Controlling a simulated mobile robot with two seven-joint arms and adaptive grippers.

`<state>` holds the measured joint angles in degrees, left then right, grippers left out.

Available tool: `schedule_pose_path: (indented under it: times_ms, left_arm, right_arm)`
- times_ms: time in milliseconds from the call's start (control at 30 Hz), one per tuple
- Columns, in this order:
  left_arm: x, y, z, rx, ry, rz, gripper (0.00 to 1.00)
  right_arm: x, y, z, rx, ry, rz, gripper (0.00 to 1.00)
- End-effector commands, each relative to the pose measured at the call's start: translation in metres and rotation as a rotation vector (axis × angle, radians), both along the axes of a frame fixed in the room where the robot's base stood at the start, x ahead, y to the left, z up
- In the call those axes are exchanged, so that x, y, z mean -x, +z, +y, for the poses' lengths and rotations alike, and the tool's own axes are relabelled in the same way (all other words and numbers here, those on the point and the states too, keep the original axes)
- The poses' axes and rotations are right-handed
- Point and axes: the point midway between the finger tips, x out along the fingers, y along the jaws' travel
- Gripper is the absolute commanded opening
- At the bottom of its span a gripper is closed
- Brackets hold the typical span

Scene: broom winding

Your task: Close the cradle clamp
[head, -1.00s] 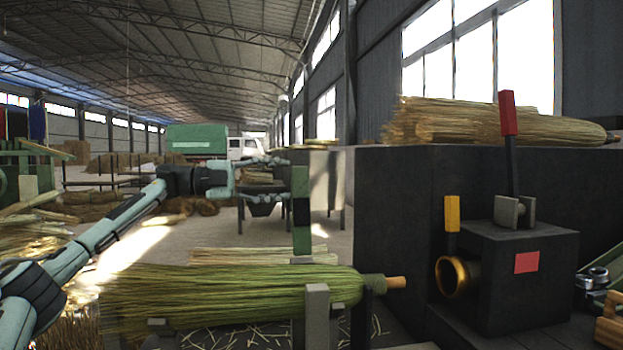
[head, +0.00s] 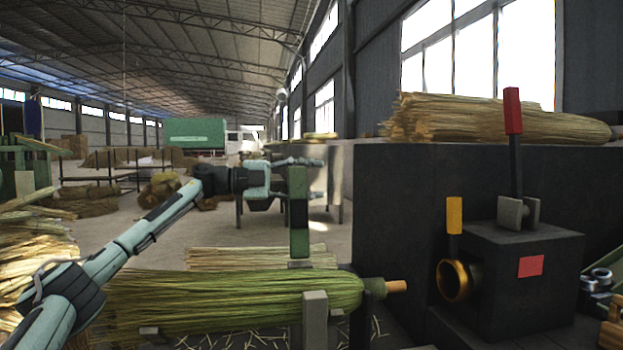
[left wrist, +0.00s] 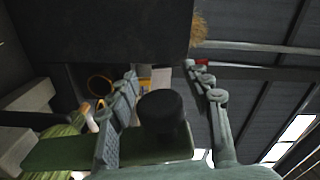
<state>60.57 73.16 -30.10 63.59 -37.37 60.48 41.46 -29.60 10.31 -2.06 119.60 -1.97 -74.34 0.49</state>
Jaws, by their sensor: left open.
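The cradle clamp's green arm (head: 299,240) stands upright behind the broom's thick end, with a black part midway. A green bar (left wrist: 80,153) and a black knob (left wrist: 161,108) show in the left wrist view. My left gripper (head: 304,162) is at the arm's top, and its fingers reach past it. In the left wrist view the gripper (left wrist: 160,70) is open, with the knob between its fingers; I cannot tell whether they touch it. The green broom (head: 235,299) lies across the cradle, behind a grey post (head: 315,320). My right gripper is not in view.
A dark machine box (head: 525,275) with a brass ring (head: 455,281), a yellow-handled lever (head: 454,216) and a red-handled lever (head: 513,112) stands at right. A straw bundle (head: 490,119) lies on the dark ledge. Loose straw (head: 35,250) is heaped at left.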

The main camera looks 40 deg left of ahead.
Motion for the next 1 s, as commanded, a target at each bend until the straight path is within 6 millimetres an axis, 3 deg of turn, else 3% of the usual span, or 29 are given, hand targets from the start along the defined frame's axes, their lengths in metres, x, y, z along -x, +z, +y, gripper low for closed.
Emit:
schedule_pose_path:
  times_ms: [200,600,1000]
  left_arm:
    - [0.0001,0.0001,0.0001,0.000,0.000,0.000,0.47]
    - [0.0003,0.0002,0.0003,0.000,0.000,0.000,0.00]
    - [0.0007,0.0003,0.0001,-0.002,0.000,-0.002,0.00]
  right_arm:
    - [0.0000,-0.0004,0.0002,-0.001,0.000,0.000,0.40]
    - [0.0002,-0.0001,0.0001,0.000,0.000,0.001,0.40]
    - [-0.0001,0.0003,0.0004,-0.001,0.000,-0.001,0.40]
